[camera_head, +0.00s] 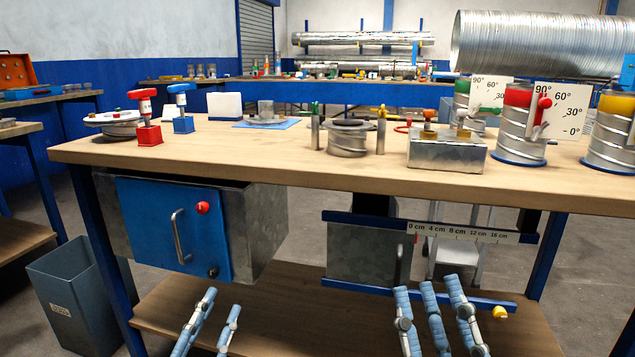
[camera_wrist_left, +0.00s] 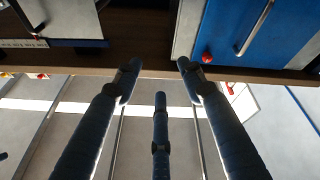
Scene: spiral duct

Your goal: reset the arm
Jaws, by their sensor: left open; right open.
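My left gripper (camera_head: 223,301) is in the lower left of the head view, in front of the workbench and below the blue-doored box. Its blue-padded fingers are spread with nothing between them. In the left wrist view, the same gripper (camera_wrist_left: 159,68) shows its dark fingers apart and empty, with a third finger lower between them. My right gripper (camera_head: 428,284) is in the lower right of the head view, in front of the lower shelf and below the ruler. Its fingers are spread and hold nothing. Neither gripper appears to touch anything. Most of both arms is out of view.
The workbench (camera_head: 300,165) carries red and blue clamps, spiral duct pieces and a metal block. Under it hang a box with a blue door (camera_head: 150,230) and a grey drawer (camera_head: 362,255) beside a ruler (camera_head: 465,233). A bin (camera_head: 80,300) stands at left.

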